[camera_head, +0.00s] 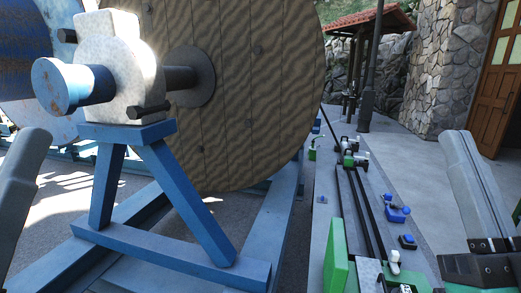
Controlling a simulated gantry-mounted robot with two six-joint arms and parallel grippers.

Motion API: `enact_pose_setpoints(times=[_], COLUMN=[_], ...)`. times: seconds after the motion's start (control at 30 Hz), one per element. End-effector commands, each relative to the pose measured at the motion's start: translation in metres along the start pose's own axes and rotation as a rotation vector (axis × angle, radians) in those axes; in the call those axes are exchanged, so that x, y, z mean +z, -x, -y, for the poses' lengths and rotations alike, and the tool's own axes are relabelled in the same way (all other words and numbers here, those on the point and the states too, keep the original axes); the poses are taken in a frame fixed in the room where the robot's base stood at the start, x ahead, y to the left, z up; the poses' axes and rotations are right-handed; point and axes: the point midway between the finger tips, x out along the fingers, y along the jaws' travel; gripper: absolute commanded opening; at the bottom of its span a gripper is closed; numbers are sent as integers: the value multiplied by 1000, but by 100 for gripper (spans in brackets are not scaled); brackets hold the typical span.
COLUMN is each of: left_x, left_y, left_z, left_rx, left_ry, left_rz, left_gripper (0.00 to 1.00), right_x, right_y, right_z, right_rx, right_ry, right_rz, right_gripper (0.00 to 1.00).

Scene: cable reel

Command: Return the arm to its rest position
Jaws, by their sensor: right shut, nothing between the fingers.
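My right gripper (458,137) is at the right edge, its grey fingers together and pointing up, with nothing between them. Its black mounts show below. A grey part of my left gripper (24,185) stands at the left edge, cut off by the frame, so I cannot tell its opening. Both appear apart from the cable reel. The large wooden reel (255,90) stands in the middle on an axle, with a whitish bearing block (125,60) and a blue end cap (65,85).
A blue A-frame stand (185,205) holds the axle. To its right, a long grey bench (325,190) carries a green block (338,255), dark rods, and blue tools (396,212). Paved ground (420,165) lies beyond, toward a stone wall (450,60) and wooden door (497,90).

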Motion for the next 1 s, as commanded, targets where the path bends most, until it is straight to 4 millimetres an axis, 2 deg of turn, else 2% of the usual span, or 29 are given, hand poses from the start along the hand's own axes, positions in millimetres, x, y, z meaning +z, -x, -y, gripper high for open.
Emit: enact_pose_setpoints(times=[0.03, 0.1, 0.13, 0.17, 0.2, 0.47, 0.8, 0.9, 1.0], left_x=[0, 0, 0, -5, -22, -83, -197, -225, -244], left_y=[0, 0, 0, -6, -24, -90, -213, -244, -265], left_z=[0, 0, 0, 0, 0, 0, 1, 1, 1], left_rx=[0, 0, 0, 0, 0, 0, 0, 0, 0], left_ry=[0, 0, 0, 0, 0, 0, 0, 0, 0], left_rz=[0, 0, 0, 2, 3, 0, 0, -1, 0], left_gripper=[47, 47, 47, 47, 47, 47, 47, 47, 47], right_x=[-27, -58, -66, -60, -77, -139, -258, -289, -308], right_y=[7, 23, 31, 23, 5, -58, -176, -205, -225], right_z=[3, 6, 9, 11, 10, 10, 8, 8, 8], right_rx=[-13, -37, -54, -64, -61, -59, -58, -58, -58], right_ry=[-20, -49, -63, -68, -66, -64, -64, -63, -63], right_rz=[-48, -97, -97, -45, -50, -50, -49, -49, -49], right_gripper=[0, 0, 0, 0, 0, 0, 0, 0, 0])
